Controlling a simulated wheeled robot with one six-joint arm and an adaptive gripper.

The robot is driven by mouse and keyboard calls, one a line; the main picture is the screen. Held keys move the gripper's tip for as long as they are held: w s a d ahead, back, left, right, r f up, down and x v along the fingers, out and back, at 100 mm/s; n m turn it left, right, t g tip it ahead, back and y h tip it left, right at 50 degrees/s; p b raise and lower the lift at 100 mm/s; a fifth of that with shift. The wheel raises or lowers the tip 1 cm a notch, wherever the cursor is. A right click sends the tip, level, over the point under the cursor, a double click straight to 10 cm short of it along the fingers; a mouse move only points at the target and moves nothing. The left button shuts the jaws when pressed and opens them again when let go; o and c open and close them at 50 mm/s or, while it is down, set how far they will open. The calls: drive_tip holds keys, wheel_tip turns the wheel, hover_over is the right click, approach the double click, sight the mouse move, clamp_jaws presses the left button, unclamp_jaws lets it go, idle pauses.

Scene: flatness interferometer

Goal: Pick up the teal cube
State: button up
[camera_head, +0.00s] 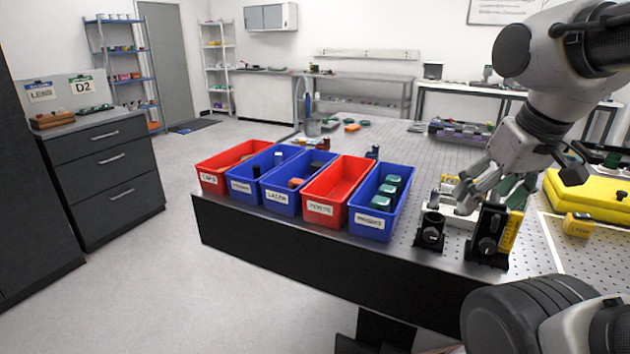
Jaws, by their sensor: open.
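Three teal cubes (381,202) lie in a row inside the rightmost blue bin (371,222), whose label seems to read PRISMS. My gripper (466,195) is open, with its fingers pointing down and left. It is to the right of that bin, apart from the cubes, over or in front of a pale block on the table. A green-teal piece (520,192) shows just right of my gripper, partly hidden by it; I cannot tell its full shape. I see nothing between the fingers.
Other red and blue bins (320,209) stand in a row to the left along the table edge. Black mounts (490,236) stand just in front of my gripper. A yellow case (585,200) lies to the right. The perforated tabletop (370,143) has bare room behind the bins.

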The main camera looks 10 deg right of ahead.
drive_tip(key=shift+w+a+f, duration=0.2)
drive_tip(key=shift+a+f, duration=0.1)
drive_tip(key=shift+f, duration=0.05)
drive_tip(key=shift+c, duration=0.9)
drive_tip(key=m+g, duration=0.5)
hover_over(373, 215)
drive_tip(key=w+d, duration=0.1)
drive_tip(key=w, duration=0.3)
drive_tip(key=f, duration=0.7)
drive_tip(key=shift+s+d+f, duration=0.15)
drive_tip(key=shift+s+f, duration=0.1)
drive_tip(key=shift+f, duration=0.15)
drive_tip(key=shift+w+r+m+t, duration=0.1)
drive_tip(key=shift+r+m+t, duration=0.2)
drive_tip(key=shift+m, duration=0.2)
drive_tip(key=shift+f+m, duration=0.15)
drive_tip(key=shift+m, duration=0.25)
drive_tip(key=shift+f, duration=0.25)
drive_tip(key=f, duration=0.7)
drive_tip(key=shift+s+f, duration=0.1)
drive_tip(key=shift+s, duration=0.2)
drive_tip(key=c, duration=0.9)
